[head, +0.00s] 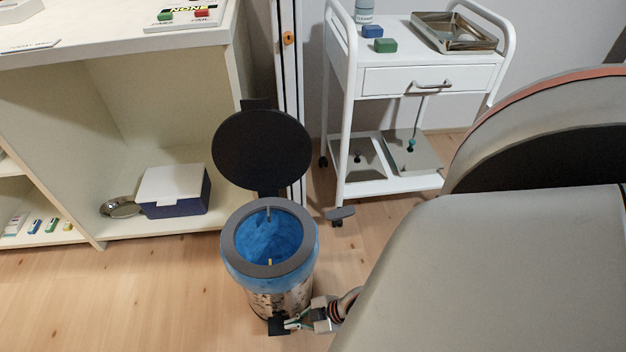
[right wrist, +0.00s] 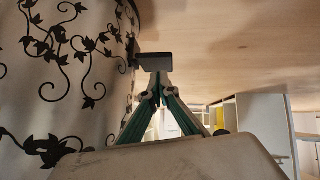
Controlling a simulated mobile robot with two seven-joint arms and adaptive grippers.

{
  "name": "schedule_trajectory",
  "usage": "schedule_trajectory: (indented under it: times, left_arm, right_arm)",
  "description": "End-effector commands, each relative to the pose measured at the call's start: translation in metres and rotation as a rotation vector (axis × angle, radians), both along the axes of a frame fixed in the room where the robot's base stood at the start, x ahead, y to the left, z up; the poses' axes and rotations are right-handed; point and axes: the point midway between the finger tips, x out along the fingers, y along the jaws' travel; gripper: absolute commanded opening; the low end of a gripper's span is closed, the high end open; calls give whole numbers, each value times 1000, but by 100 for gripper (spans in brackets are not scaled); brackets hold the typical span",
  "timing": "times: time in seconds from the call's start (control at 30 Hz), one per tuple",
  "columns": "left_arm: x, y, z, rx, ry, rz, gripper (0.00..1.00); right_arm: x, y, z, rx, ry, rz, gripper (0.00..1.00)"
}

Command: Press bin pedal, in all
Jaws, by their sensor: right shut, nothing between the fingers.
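The bin (head: 278,290) stands on the wooden floor with its round dark lid (head: 262,150) raised and a blue liner (head: 268,237) inside. A small yellow item shows in the liner. The dark pedal (head: 278,325) sticks out low at the front of the bin. My right gripper (head: 292,322) is shut and empty, its fingertips at the pedal. In the right wrist view the pedal (right wrist: 153,61) is right at the closed fingertips (right wrist: 158,78), seemingly touching them, beside the bin's patterned wall (right wrist: 60,70). My left gripper is not in view.
A white trolley (head: 415,85) stands behind the bin. An open shelf unit (head: 110,100) with a blue-and-white box (head: 174,190) is at left. Floor is free at lower left.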

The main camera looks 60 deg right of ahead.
Motion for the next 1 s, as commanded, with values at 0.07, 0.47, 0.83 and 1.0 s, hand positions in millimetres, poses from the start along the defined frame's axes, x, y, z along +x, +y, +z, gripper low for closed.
schedule_trajectory:
  times: [0.07, 0.47, 0.83, 1.0]
  left_arm:
    - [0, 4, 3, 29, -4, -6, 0]
    - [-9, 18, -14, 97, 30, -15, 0]
    - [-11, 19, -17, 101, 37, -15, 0]
    - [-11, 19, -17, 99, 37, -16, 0]
  right_arm:
    - [-1, -6, 21, 1, -15, 0, 0]
    - [-32, -22, 46, 4, -7, -1, 0]
    - [-35, -22, 45, 5, -4, -1, 0]
    - [-34, -22, 45, 4, -5, -2, 0]
